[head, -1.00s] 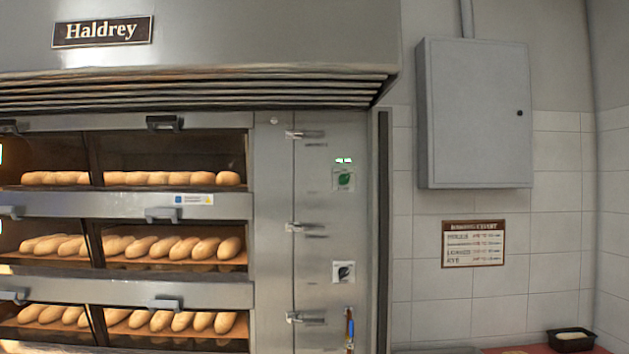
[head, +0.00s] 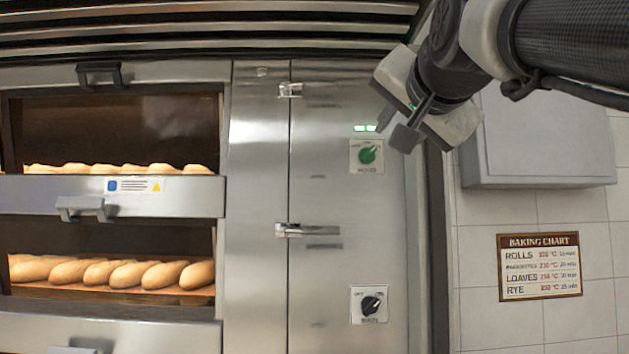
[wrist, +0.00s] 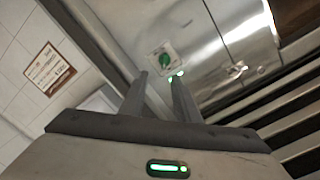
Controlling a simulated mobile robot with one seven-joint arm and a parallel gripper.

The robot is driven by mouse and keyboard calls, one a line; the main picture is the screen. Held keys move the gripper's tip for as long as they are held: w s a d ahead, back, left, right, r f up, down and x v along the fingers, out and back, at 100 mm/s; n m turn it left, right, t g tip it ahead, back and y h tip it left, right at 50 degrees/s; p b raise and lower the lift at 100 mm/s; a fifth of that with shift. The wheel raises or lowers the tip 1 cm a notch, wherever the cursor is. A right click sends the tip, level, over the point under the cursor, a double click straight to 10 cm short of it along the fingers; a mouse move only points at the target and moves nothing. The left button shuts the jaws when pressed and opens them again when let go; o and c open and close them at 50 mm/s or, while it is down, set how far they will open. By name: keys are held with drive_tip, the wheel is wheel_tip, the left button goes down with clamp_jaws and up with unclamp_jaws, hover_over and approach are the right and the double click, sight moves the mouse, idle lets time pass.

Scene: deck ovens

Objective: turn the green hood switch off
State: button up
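The green hood switch (head: 368,153) is a round knob on a white plate on the steel oven panel; its pointer tilts to the upper right. Two small green lights (head: 365,128) glow just above it. My gripper (head: 394,127) is in front of the panel, up and to the right of the knob in the head view. In the wrist view, the fingers of my gripper (wrist: 160,85) stand apart with nothing between them. The green switch (wrist: 164,60) shows beyond the fingertips, apart from them.
A black knob (head: 370,305) on a similar plate sits lower on the panel. Door latches (head: 308,230) stick out to the left. Slatted hood (head: 200,30) is above. A grey wall cabinet (head: 540,140) and a baking chart (head: 540,266) are at right.

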drive_tip(key=r, duration=0.1)
drive_tip(key=p, duration=0.3)
approach(371, 152)
drive_tip(key=w, duration=0.8)
drive_tip(key=shift+f, duration=0.1)
clamp_jaws()
